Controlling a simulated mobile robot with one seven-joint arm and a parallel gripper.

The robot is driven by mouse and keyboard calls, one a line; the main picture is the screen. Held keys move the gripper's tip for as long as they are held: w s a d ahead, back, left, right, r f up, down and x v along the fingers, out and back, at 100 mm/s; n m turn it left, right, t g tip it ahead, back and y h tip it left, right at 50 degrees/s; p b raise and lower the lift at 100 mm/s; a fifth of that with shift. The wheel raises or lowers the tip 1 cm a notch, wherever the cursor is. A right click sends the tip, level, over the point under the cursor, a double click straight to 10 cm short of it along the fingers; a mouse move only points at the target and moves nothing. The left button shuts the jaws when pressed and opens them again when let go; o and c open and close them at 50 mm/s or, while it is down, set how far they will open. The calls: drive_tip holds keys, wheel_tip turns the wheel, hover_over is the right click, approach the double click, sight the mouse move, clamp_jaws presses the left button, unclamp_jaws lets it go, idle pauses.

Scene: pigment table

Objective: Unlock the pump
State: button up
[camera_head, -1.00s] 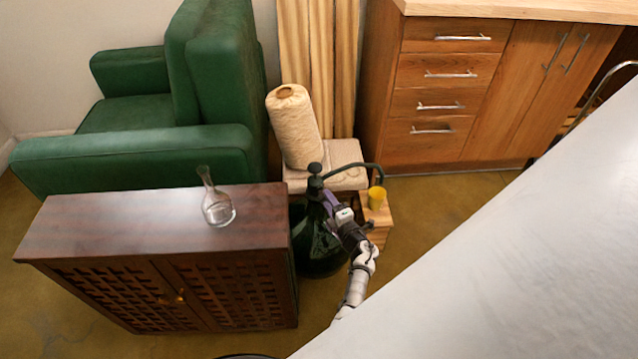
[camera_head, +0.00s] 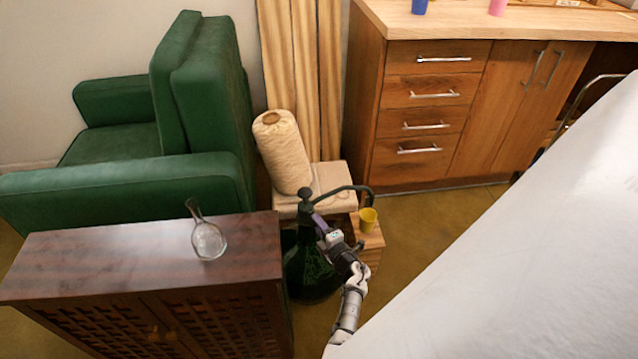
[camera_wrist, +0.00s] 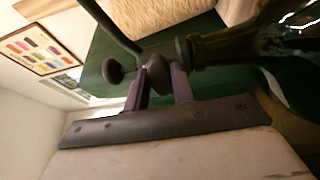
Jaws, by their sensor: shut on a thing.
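The pump (camera_head: 307,213) is a dark fitting with a rounded knob, set on the neck of a large dark green glass bottle (camera_head: 312,272). A thin dark spout pipe runs from it to the right and bends down over a yellow cup (camera_head: 368,219). My gripper (camera_head: 318,222) reaches the pump from the lower right. In the wrist view, the purple fingers of my gripper (camera_wrist: 158,78) are shut on the pump's dark body (camera_wrist: 156,68), between the round knob and the bottle neck. The exact contact is partly hidden by the fingers.
A dark wooden cabinet (camera_head: 120,255) with a glass flask (camera_head: 208,240) stands left of the bottle. The yellow cup rests on a small wooden stand (camera_head: 372,246). A paper roll (camera_head: 282,152) stands behind. A drawer unit (camera_head: 420,110) is at the back right.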

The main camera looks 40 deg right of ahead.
drive_tip(key=shift+r, duration=0.1)
drive_tip(key=shift+w+d+r+m+g+y+p, duration=0.15)
drive_tip(key=shift+m+y+p, duration=0.3)
drive_tip(key=shift+m+p, duration=1.55)
drive_tip(key=shift+s+a+f+m+g+y+p, duration=0.1)
drive_tip(key=shift+m+g+y+p, duration=0.25)
drive_tip(key=shift+m, duration=3.1)
drive_tip(key=shift+w+d+r+m+g+y+p, duration=0.1)
drive_tip(key=shift+m+y+p, duration=0.4)
drive_tip(key=shift+m+p, duration=1.5)
drive_tip(key=shift+m+b, duration=0.75)
drive_tip(key=shift+m, duration=0.1)
drive_tip(key=o, duration=1)
